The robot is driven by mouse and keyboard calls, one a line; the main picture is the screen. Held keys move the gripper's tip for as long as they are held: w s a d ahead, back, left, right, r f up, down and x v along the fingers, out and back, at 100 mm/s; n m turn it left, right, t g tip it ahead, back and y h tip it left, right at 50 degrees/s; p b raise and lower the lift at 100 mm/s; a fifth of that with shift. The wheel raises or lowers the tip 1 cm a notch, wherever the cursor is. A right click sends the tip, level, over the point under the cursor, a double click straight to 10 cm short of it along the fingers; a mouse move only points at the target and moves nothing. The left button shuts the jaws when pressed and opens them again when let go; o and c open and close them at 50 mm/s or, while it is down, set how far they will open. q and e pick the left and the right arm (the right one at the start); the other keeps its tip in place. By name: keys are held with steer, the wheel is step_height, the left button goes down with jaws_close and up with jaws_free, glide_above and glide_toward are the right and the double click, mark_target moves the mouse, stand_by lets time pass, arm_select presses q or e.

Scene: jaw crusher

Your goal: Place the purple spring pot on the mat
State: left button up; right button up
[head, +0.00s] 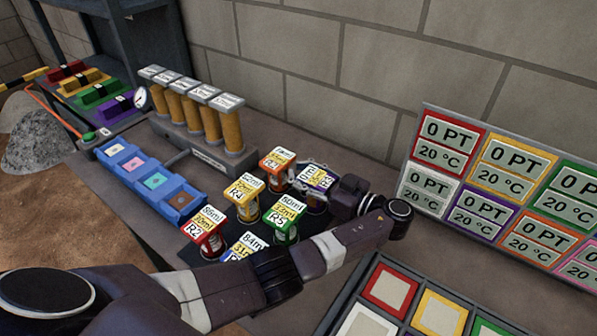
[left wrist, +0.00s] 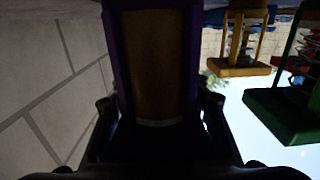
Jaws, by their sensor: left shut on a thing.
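The purple spring pot (head: 314,180) has a white and yellow label on its lid. It is at the right of the group of pots, partly hidden by my gripper. My left gripper (head: 328,186) is shut on it from the right. In the left wrist view the purple pot (left wrist: 155,62) fills the space between the fingers, with purple sides and a brown middle. A dark mat (head: 230,214) lies under the group of pots. I cannot tell whether the purple pot touches the mat.
Close by stand an orange pot (head: 277,162), a yellow pot (head: 243,192), a green pot (head: 284,215), a red pot (head: 205,228) and a blue-edged pot (head: 243,248). A blue tray (head: 115,172) and brown columns (head: 207,122) stand behind. Display panels (head: 485,205) are at right.

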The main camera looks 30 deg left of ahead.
steer(key=shift+d, duration=0.35)
arm_select(q)
steer(key=shift+f, duration=0.1)
steer(key=o, duration=1.5)
steer(key=shift+o, duration=0.2)
arm_select(e)
steer(key=shift+w+f, duration=0.1)
